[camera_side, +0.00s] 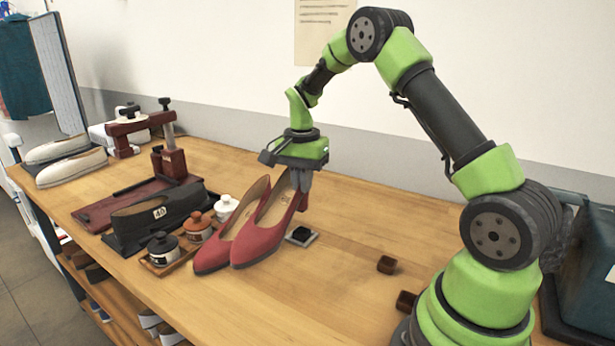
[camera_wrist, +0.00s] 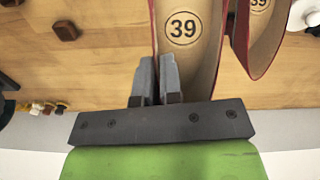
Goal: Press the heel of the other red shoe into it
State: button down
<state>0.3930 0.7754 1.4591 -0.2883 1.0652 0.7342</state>
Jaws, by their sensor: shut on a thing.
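Two red pumps stand side by side on the bench in the side view: the left one (camera_side: 222,243) and the right one (camera_side: 262,236). My gripper (camera_side: 300,185) is at the back of the right shoe, shut on its rear rim, with the block heel (camera_side: 303,203) just below. In the wrist view my fingers (camera_wrist: 157,82) close on the rim of this shoe (camera_wrist: 192,55), whose insole shows "39". The other shoe (camera_wrist: 262,35) lies to its right. A small black pad on a grey plate (camera_side: 301,237) lies right of the shoes. I cannot tell whether the held heel touches the bench.
Small dark brown blocks (camera_side: 387,265) lie on the bench to the right. Lidded jars (camera_side: 162,247) stand on a wooden tray left of the shoes. A black shoe marked "40" (camera_side: 160,213) and a dark red press (camera_side: 170,162) stand further left. The bench behind my gripper is clear.

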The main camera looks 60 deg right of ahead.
aim_at(303, 199)
jog(key=shift+f, duration=2.75)
jog(key=shift+f, duration=1.15)
dwell(1.1)
jog(key=shift+r, duration=1.8)
jog(key=shift+s, duration=0.1)
jog(key=s, duration=1)
jog(key=shift+s, duration=0.4)
